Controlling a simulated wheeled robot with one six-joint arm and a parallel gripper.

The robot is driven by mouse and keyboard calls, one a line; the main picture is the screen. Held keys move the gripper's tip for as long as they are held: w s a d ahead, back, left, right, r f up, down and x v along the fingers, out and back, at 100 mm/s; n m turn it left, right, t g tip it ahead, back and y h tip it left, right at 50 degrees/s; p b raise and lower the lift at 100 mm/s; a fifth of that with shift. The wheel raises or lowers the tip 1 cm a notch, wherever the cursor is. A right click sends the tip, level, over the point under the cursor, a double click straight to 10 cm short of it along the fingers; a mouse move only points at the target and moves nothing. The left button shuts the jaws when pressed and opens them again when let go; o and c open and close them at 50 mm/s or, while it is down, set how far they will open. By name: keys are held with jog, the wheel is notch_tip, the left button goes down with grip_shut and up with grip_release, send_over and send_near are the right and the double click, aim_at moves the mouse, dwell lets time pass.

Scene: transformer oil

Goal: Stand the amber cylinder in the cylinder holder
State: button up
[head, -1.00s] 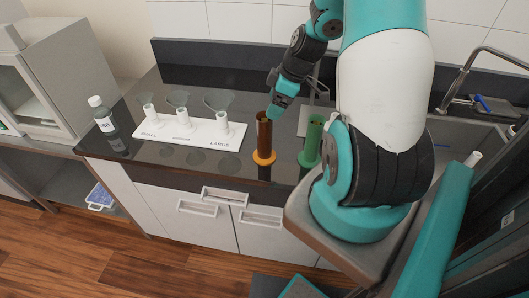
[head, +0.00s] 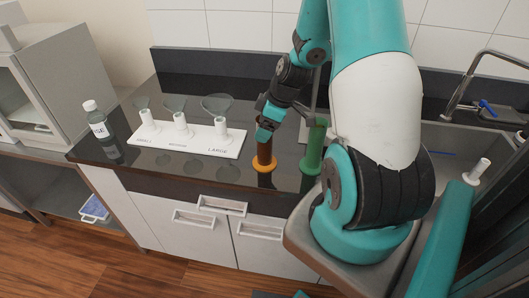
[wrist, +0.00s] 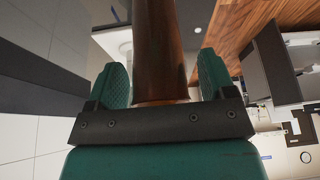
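The amber cylinder (head: 264,152) stands upright on its round orange foot (head: 265,166) near the front edge of the dark counter. My gripper (head: 268,128) is at its upper part, hiding its top in the head view. In the wrist view the brown, see-through amber cylinder (wrist: 160,50) lies between the two teal fingers of my gripper (wrist: 164,82). A small gap shows beside it, clearer at the right finger, so the fingers look open around it. I cannot make out a cylinder holder for certain.
A green cylinder (head: 313,146) stands close to the right of the amber one. A white rack (head: 190,139) with funnels is to the left, with a bottle (head: 99,122) beyond it. A sink and tap (head: 470,85) are at the right.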

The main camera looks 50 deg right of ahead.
jog(key=c, duration=0.9)
jog(key=shift+r+p, duration=1.45)
jog(key=shift+r, duration=0.6)
